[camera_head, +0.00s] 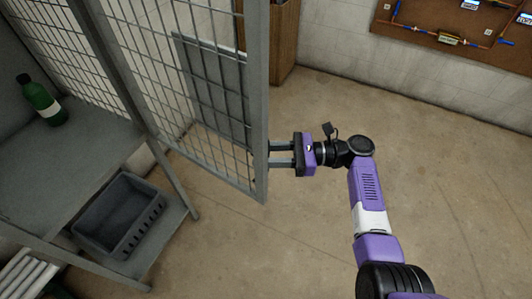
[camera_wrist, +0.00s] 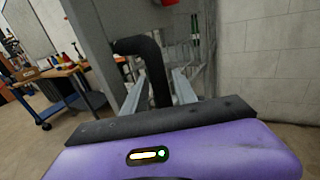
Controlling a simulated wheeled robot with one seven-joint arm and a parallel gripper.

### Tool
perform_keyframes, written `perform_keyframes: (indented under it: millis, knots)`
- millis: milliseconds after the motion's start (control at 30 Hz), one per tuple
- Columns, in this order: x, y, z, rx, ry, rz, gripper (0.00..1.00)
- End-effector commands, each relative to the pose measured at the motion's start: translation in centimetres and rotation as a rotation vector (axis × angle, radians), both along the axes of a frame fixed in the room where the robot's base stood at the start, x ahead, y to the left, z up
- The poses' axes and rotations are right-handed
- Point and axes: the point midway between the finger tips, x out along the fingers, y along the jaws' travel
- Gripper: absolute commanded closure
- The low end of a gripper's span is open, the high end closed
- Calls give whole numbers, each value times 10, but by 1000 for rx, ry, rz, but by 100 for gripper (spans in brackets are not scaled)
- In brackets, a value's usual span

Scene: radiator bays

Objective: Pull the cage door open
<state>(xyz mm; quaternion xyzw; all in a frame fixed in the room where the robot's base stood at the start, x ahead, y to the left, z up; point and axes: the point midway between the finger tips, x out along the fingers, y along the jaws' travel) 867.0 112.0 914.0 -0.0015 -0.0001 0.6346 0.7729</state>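The cage door (camera_head: 258,100) is a grey frame with wire mesh and a solid grey plate on it, upright left of centre in the head view. Its grey frame edge (camera_wrist: 93,45) also shows in the wrist view. A black bent handle (camera_wrist: 157,70) sticks out from that frame. My gripper (camera_head: 270,153) is at the door's free edge, with its two fingers apart. In the wrist view my gripper (camera_wrist: 157,92) has one finger on each side of the handle, and I see no clear grip on it. The handle is hidden in the head view.
A grey shelf unit (camera_head: 85,150) with a green bottle (camera_head: 42,102) and a dark bin (camera_head: 120,217) stands at left. A wooden cabinet (camera_head: 284,40) stands behind the door. A pipe board (camera_head: 460,30) hangs on the back wall. The floor (camera_head: 450,180) at right is clear.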

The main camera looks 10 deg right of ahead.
Motion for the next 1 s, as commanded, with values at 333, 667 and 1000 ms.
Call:
perform_keyframes:
  millis: [333,667,1000]
  knots:
    - [0,-3,-1,1,0,-4,59]
    - [-8,-46,-2,1,0,-6,59]
    - [-15,-77,-1,1,1,-3,59]
